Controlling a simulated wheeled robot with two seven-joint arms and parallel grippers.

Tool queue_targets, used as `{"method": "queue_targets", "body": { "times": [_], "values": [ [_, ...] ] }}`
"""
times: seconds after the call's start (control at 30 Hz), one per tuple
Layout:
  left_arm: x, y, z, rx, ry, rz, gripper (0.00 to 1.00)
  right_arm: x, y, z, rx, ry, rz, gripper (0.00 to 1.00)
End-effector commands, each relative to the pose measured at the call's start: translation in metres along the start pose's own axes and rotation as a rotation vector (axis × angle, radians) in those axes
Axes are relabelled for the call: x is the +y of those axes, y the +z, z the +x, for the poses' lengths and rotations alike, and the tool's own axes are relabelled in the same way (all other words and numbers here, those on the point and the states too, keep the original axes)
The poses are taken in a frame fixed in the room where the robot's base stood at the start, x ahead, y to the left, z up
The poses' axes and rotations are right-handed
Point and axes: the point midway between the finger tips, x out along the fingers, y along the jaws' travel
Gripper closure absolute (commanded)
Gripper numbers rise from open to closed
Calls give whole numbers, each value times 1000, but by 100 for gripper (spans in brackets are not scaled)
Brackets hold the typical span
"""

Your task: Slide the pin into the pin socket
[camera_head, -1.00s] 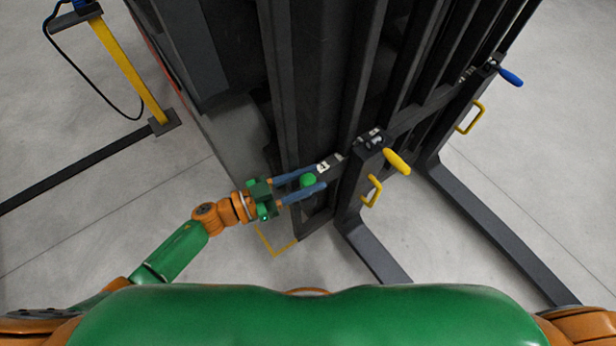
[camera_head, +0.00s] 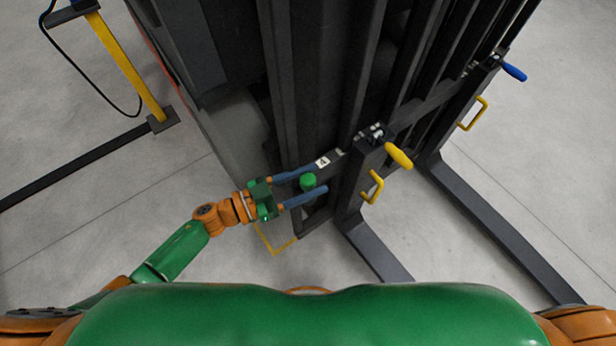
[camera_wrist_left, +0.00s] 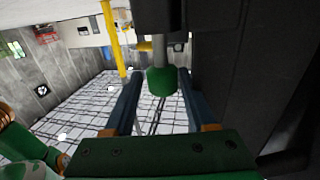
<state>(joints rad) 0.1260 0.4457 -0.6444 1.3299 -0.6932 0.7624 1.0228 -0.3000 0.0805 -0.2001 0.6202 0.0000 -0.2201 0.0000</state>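The pin shows as a green knob (camera_head: 307,181) in the head view. In the left wrist view its green knob (camera_wrist_left: 162,82) sits between my fingers, with a grey shaft running up to a dark metal part above. Whether the shaft end is inside that part cannot be told. My left gripper (camera_head: 320,178) has its two blue fingers apart, one on each side of the knob. In the left wrist view the fingers (camera_wrist_left: 158,95) show gaps beside the knob. No pin socket can be clearly made out. My right gripper is out of view.
The dark forklift frame (camera_head: 345,200) stands close beyond my left fingers. A yellow lever (camera_head: 397,155) and a yellow handle (camera_head: 373,188) stick out to the right of them. Fork arms (camera_head: 378,252) lie low on the right.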

Motion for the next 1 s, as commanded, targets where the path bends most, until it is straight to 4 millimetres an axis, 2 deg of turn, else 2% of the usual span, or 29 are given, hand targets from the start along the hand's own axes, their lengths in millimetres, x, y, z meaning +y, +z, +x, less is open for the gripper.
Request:
{"method": "queue_targets", "body": {
  "times": [0.47, 0.8, 1.0],
  "values": [
    [-5, -3, -2, 3, -12, 6, 25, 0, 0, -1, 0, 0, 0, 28],
    [-2, -1, -64, -4, -11, 4, 25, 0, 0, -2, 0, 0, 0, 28],
    [-1, -2, -72, 0, -7, 5, 25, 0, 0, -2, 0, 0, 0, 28]
  ]
}}
